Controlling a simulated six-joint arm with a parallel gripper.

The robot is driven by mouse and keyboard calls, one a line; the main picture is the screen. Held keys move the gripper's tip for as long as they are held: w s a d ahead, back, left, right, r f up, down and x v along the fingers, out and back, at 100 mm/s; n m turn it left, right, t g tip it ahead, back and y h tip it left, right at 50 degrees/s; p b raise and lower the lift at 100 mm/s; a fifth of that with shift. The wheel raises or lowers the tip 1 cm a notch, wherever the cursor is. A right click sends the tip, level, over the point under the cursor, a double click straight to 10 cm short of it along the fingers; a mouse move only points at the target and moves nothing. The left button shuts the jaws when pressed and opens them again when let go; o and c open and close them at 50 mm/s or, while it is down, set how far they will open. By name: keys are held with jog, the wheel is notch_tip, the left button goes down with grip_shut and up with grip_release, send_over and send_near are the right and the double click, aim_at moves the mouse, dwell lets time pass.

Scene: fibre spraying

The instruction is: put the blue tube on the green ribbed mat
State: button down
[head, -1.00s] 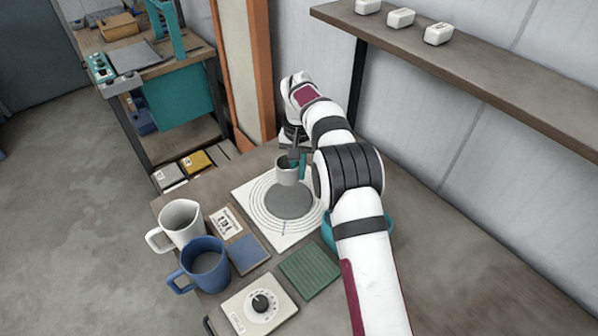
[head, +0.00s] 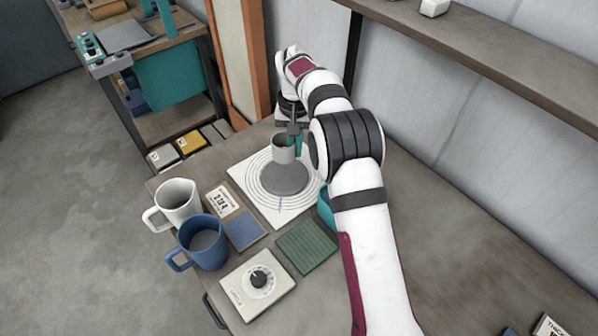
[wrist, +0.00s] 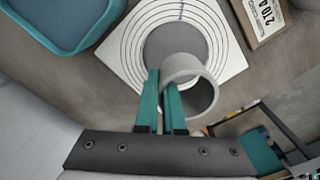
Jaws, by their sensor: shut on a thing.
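My gripper (head: 295,138) is shut on the wall of a grey tube (head: 282,150), at the back of the round grey disc. In the wrist view the teal fingers (wrist: 162,82) grip the near side of the open tube (wrist: 196,92), which looks grey, not blue. Whether the tube touches the surface below is unclear. The green ribbed mat (head: 307,247) lies bare near the front of the table, right of a flat blue pad (head: 244,229). I see no tube that is clearly blue.
The grey disc (head: 284,179) sits on a white ringed board (head: 258,203). A white mug (head: 177,203), a blue mug (head: 205,243) and a dial box (head: 257,284) stand front left. A teal tray (wrist: 62,22) is partly hidden by my arm. A shelf (head: 470,60) runs along the wall.

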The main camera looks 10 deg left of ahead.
aim_at(314, 236)
jog(key=s+d+n, duration=0.3)
jog(key=s+n, duration=0.2)
jog(key=s, duration=0.3)
jog(key=s+d+n, duration=0.3)
jog(key=s+n, duration=0.3)
jog(key=s, duration=0.1)
jog(key=f, duration=0.6)
jog(key=s+f, duration=0.1)
jog(key=f, duration=0.3)
jog(key=shift+d, duration=0.15)
jog(key=c, duration=1.4)
grip_release()
jog(key=shift+f, duration=0.1)
jog(key=o, duration=0.4)
jog(key=shift+c, duration=0.2)
notch_tip(314, 236, up, 12)
jog(key=shift+r, duration=0.2)
